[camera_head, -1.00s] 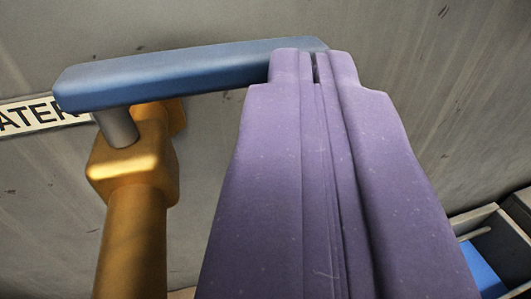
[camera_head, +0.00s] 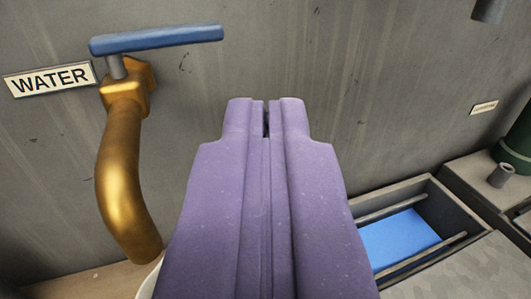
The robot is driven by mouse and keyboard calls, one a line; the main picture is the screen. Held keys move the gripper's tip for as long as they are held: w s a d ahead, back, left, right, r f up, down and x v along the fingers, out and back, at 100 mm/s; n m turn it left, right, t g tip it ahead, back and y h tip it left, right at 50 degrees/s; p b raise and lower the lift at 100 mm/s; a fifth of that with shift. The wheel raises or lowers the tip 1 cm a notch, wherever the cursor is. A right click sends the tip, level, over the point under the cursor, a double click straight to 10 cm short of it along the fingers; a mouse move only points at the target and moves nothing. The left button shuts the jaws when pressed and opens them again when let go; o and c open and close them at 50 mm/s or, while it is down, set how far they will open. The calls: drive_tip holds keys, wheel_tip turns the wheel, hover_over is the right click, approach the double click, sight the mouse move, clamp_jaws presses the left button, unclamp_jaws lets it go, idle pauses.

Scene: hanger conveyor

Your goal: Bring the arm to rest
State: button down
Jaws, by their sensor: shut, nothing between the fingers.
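My purple gripper (camera_head: 266,118) is in the middle of the head camera view, its two fingers together with nothing between them. It stands apart from the tap, in front of the grey wall. The brass tap (camera_head: 122,165) is at the left, with its spout curving down. Its blue lever handle (camera_head: 157,39) lies nearly level across the top, to the upper left of my fingertips. The rest of my arm is not in view.
A WATER sign (camera_head: 49,80) is on the grey wall (camera_head: 350,70). A pale rim (camera_head: 148,284) shows below the spout, mostly hidden by my gripper. A grey trough (camera_head: 440,197) with a blue bottom is at the lower right. A green cylinder (camera_head: 519,140) stands at the right edge.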

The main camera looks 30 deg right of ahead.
drive_tip(key=w+a+r+n+t+y+b, duration=0.1)
drive_tip(key=a+r+y, duration=0.3)
drive_tip(key=r, duration=0.5)
drive_tip(key=w+a+r+n+t+y+b, duration=0.15)
drive_tip(key=a+r, duration=0.35)
drive_tip(key=r, duration=0.5)
drive_tip(key=s+a+r+n+g+y, duration=0.1)
drive_tip(key=s+a+r+n+y, duration=0.1)
drive_tip(key=s+r, duration=0.6)
drive_tip(key=s+a+r+n+g+y, duration=0.1)
drive_tip(key=s+a+r, duration=0.3)
drive_tip(key=s+r, duration=0.5)
wheel_tip(320, 180, up, 4)
drive_tip(key=shift+s+r+n+y, duration=0.1)
drive_tip(key=shift+s+n+y, duration=0.05)
drive_tip(key=shift+n+y, duration=0.2)
drive_tip(key=shift+g, duration=0.25)
